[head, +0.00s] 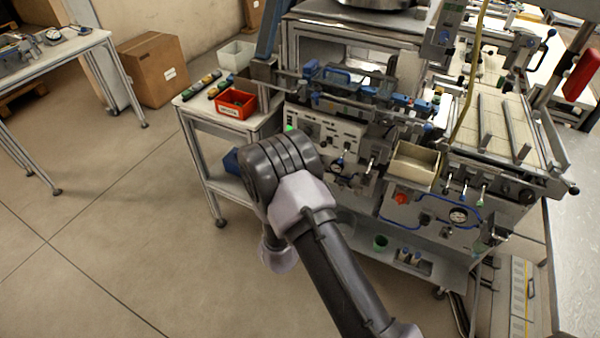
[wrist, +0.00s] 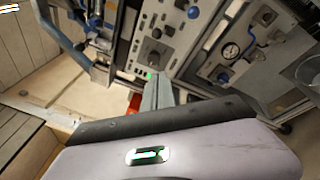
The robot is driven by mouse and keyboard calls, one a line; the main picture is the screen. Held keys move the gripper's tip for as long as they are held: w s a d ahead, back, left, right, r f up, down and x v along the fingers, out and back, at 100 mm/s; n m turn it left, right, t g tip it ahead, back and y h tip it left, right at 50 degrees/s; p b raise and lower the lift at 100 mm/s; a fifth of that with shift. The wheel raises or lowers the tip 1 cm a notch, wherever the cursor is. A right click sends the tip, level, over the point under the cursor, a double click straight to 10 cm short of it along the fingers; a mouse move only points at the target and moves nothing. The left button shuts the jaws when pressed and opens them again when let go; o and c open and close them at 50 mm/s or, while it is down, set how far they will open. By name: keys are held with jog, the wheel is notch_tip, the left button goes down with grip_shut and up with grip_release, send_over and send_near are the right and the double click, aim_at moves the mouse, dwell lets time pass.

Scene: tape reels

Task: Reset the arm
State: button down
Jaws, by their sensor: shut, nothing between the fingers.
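My gripper (wrist: 158,84) shows in the wrist view as grey fingers pressed together, pointing up from the pale wrist housing. It is shut and empty. The fingertips stand in front of the machine's control panel (wrist: 160,45); I cannot tell how far apart they are. In the head view my arm reaches up from the bottom edge, bent at a dark joint in front of the machine (head: 330,135). My gripper is hidden there behind the arm.
A side cart (head: 200,112) with a red bin (head: 236,103) and a white bin (head: 236,55) stands left of the machine. A beige open box (head: 413,166) sits on the machine's front. A cardboard box (head: 153,68) is at the back left.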

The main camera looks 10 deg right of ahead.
notch_tip(320, 180, up, 12)
jog(key=w+d+m+g+y, duration=0.2)
jog(key=m+g, duration=0.1)
jog(key=m, duration=0.8)
jog(key=s+a+r+m+g+y+b, duration=0.1)
jog(key=s+a+r+m+g+y, duration=0.2)
jog(key=s+r+m, duration=0.45)
jog(key=s+m+g+y, duration=0.1)
jog(key=s+m+g, duration=0.1)
jog(key=s, duration=1.2)
jog(key=s+d+r+m+g+y+b, duration=0.1)
jog(key=s+m, duration=0.4)
jog(key=s, duration=1)
jog(key=shift+s+d+g+y, duration=0.3)
jog(key=shift+g+y, duration=0.3)
jog(key=shift+g, duration=0.6)
jog(key=shift+w, duration=0.1)
